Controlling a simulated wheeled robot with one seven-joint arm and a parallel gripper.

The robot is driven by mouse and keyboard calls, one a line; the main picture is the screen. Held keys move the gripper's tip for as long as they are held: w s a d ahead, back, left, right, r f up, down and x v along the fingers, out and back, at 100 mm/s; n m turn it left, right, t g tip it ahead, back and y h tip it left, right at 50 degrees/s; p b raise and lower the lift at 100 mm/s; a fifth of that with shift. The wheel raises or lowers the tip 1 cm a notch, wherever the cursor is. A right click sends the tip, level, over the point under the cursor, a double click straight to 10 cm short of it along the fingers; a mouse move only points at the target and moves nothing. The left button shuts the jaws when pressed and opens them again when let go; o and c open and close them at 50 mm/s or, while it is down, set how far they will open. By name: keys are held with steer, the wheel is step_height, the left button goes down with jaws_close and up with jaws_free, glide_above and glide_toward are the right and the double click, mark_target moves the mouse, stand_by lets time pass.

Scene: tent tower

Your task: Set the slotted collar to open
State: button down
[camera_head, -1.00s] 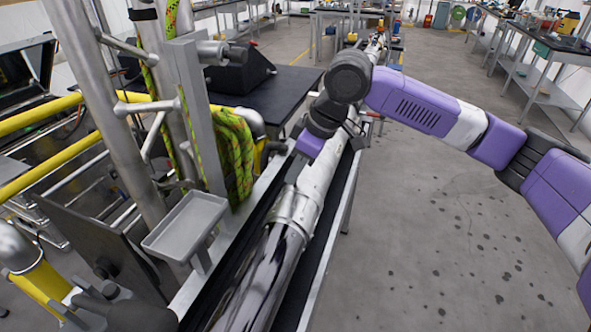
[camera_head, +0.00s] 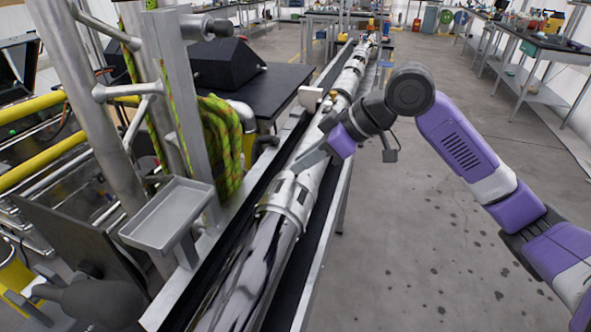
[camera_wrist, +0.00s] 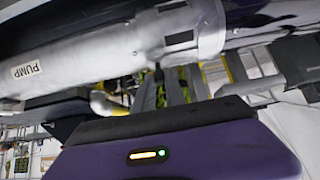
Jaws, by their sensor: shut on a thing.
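The slotted collar (camera_head: 287,200) is a silvery ring with dark rectangular slots, around the long metal tube lying in the trough. My gripper (camera_head: 303,168) comes in from the right, low over the tube. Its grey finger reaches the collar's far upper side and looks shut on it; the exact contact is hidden. My purple gripper body fills the bottom of the wrist view.
A grey tray (camera_head: 168,215) on a post stands left of the tube. Metal uprights and a coiled green-yellow rope (camera_head: 222,145) stand behind it. A black bench (camera_head: 262,88) is farther back. Open floor (camera_head: 420,250) lies right of the trough.

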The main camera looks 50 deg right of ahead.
steer(key=shift+s+d+f+t+y+b, duration=0.2)
steer(key=shift+s+t+b, duration=0.25)
steer(key=shift+b, duration=0.25)
steer(key=shift+s+d+f+t+y+b, duration=0.15)
steer(key=shift+s+t+b, duration=0.25)
steer(key=shift+b, duration=0.25)
steer(key=c, duration=1.4)
jaws_free()
steer(key=shift+r, duration=0.15)
steer(key=v, duration=0.7)
steer(key=shift+s+r, duration=0.15)
steer(key=shift+s, duration=0.2)
